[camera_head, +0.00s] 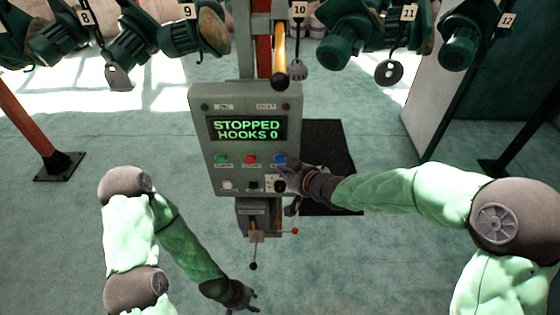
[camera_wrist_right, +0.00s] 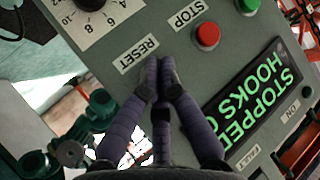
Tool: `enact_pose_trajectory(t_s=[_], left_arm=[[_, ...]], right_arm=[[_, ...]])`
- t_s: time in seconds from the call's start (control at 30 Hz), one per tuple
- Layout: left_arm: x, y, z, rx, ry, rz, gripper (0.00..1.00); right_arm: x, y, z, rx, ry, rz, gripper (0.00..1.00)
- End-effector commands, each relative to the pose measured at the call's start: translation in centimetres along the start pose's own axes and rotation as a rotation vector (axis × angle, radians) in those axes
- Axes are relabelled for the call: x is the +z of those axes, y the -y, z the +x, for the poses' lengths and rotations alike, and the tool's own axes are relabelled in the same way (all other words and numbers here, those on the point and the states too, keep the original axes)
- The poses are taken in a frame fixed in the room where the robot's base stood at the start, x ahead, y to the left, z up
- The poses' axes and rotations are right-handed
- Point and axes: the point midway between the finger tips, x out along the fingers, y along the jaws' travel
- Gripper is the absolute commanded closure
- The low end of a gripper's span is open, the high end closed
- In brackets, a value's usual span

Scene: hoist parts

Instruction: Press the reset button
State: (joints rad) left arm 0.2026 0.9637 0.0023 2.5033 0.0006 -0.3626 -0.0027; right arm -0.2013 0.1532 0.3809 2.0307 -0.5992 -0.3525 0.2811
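The grey control panel (camera_head: 246,140) has a green-lit display (camera_head: 246,128) reading "STOPPED HOOKS 0". Below it are a green button (camera_head: 221,159), a red button (camera_head: 250,159) and a blue button (camera_head: 279,159). My right gripper (camera_head: 282,173) is at the panel, just below the blue button. In the right wrist view its fingertips (camera_wrist_right: 162,68) are together with nothing seen between them, beside the RESET label (camera_wrist_right: 136,54). The reset button is hidden behind them there; I cannot tell whether they touch it. My left gripper (camera_head: 253,301) is low, away from the panel, its fingers apart and empty.
A rotary dial (camera_wrist_right: 92,4) is near the RESET label. Small levers (camera_head: 255,240) hang below the panel. Numbered green hoist units (camera_head: 180,35) hang along the top. An orange post (camera_head: 30,130) stands at left. Floor around the panel is mostly clear.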

Motion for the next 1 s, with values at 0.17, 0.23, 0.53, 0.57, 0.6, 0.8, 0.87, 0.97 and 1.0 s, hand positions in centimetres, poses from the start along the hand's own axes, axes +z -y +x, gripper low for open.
enact_pose_trajectory(t_s=[0.17,0.23,0.53,0.57,0.6,0.8,0.87,0.97,1.0], left_arm=[[0.0,0.3,0.9,0.0,0.0,0.0,0.6],[0.0,0.4,1.1,0.0,0.0,0.0,0.6],[-0.1,0.7,1.9,0.0,0.0,0.0,0.6],[-0.1,0.7,1.9,0.0,0.0,0.0,0.6],[-0.1,0.7,1.9,0.0,0.0,0.0,0.6],[-0.1,0.7,1.9,0.0,0.0,0.0,0.6],[-0.1,0.7,1.9,0.0,0.0,0.0,0.6],[-0.1,0.7,1.9,0.0,0.0,0.0,0.6],[-0.1,0.7,1.9,0.0,0.0,0.0,0.6]], right_arm=[[0.9,0.8,-1.0,0.0,-0.001,0.0,1.0],[1.3,1.1,-1.4,0.0,-0.001,0.0,1.0],[2.3,2.2,-3.0,0.0,0.0,0.0,1.0],[2.3,2.2,-3.0,0.0,0.0,0.001,1.0],[2.4,2.2,-3.1,0.0,0.0,0.001,1.0],[2.3,2.3,-3.1,0.0,0.0,0.001,1.0],[2.3,2.3,-3.1,0.0,0.0,0.001,1.0],[2.3,2.3,-3.1,0.0,0.0,0.001,1.0],[2.3,2.3,-3.1,0.0,0.0,0.001,1.0]])
